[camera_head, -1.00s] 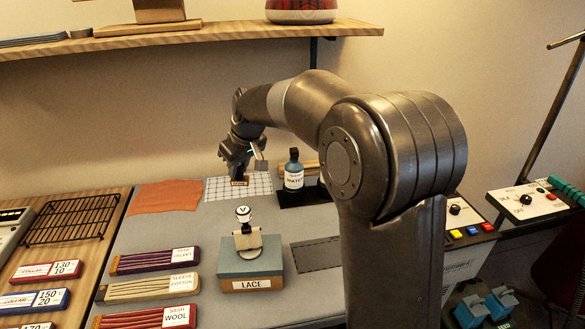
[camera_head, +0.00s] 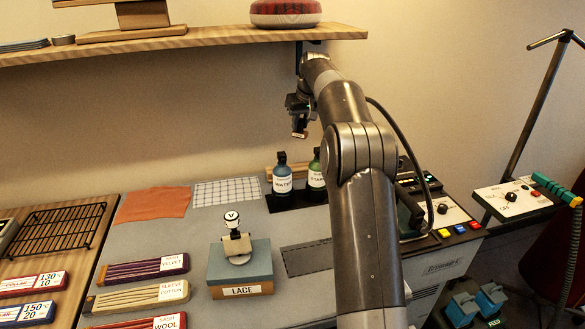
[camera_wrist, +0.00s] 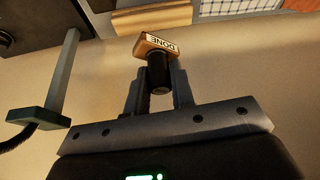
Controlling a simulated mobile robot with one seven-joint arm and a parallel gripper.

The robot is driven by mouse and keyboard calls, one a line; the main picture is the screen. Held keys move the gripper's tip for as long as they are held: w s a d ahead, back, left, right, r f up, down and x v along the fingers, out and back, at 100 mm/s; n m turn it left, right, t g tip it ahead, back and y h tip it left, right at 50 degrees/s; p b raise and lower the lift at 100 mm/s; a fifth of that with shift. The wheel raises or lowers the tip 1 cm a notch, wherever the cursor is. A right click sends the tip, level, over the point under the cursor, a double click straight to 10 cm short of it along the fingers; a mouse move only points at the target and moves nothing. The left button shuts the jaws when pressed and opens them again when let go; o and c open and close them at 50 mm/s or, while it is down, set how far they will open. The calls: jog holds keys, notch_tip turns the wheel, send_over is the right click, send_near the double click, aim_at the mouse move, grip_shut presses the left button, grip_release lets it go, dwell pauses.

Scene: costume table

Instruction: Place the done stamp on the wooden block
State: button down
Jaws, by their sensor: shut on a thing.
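My gripper (camera_head: 299,115) is shut on the done stamp (camera_head: 299,133) and holds it in the air near the back wall, above the bottles. In the wrist view the stamp (camera_wrist: 158,46) has a dark handle between my fingers (camera_wrist: 155,90) and a wooden base labelled DONE. A long wooden block (camera_head: 272,172) lies at the back of the table, partly hidden behind the bottles. A light wooden piece, seemingly this block, shows at the top of the wrist view (camera_wrist: 150,19), apart from the stamp.
The blue water bottle (camera_head: 282,176) and green starch bottle (camera_head: 316,172) stand on a dark base before the block. A white grid sheet (camera_head: 226,191) and orange cloth (camera_head: 154,202) lie left. A shelf (camera_head: 200,38) hangs above.

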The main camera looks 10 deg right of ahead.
jog(key=w+d+f+m+h, duration=0.1)
jog(key=w+d+m, duration=0.1)
jog(key=d, duration=0.7)
send_over(292, 167)
notch_tip(292, 167, down, 12)
jog(key=shift+w+d+f, duration=0.1)
jog(key=shift+f, duration=1.9)
jog(key=shift+f, duration=0.1)
jog(key=c, duration=1.3)
grip_release()
jog(key=shift+o, duration=0.2)
